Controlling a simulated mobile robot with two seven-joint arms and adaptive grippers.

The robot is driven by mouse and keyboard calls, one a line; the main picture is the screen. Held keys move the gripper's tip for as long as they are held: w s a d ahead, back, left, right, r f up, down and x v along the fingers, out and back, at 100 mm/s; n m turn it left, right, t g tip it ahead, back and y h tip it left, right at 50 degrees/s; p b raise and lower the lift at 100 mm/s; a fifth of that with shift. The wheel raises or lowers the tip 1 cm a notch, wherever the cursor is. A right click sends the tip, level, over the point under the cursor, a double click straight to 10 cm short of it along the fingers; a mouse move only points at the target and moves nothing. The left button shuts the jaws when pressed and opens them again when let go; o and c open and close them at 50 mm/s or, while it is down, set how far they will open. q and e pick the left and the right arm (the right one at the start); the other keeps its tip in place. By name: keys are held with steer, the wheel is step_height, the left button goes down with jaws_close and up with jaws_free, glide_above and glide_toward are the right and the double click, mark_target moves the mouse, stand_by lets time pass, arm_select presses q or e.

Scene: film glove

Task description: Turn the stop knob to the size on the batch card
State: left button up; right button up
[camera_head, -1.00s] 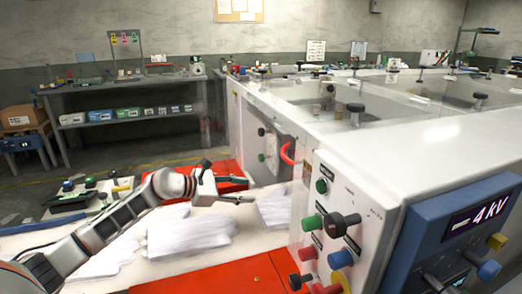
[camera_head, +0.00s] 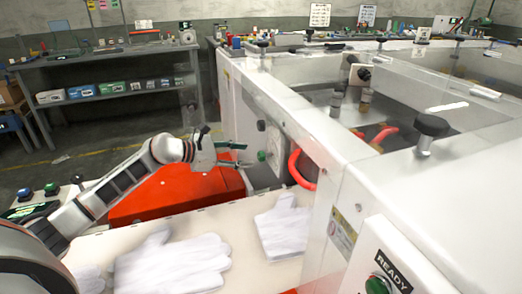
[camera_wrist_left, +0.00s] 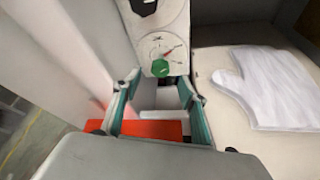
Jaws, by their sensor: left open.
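A green knob (camera_head: 262,156) with a dial plate sits on the side wall of the white machine. In the left wrist view the green knob (camera_wrist_left: 160,67) is at the centre of a round dial with marks and a red pointer line; the marks are too small to read. A black knob (camera_head: 261,125) is above it. My left gripper (camera_head: 243,156) is open, its fingers pointing at the green knob. In the wrist view the fingertips (camera_wrist_left: 158,84) are either side of and just short of the knob, apart from it. I cannot tell which paper is the batch card. My right gripper is not in view.
A red block (camera_head: 180,196) lies below my left gripper. White gloves (camera_head: 172,262) lie on the pale belt, with another glove (camera_head: 283,227) nearer the machine. A red curved handle (camera_head: 297,170) sticks out right of the knob. A grey shelf bench (camera_head: 120,60) stands behind.

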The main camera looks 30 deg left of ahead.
mark_target(259, 155)
arm_select(q)
steer(key=x, duration=0.7)
steer(key=shift+w+d, duration=0.2)
steer(key=c, duration=1.1)
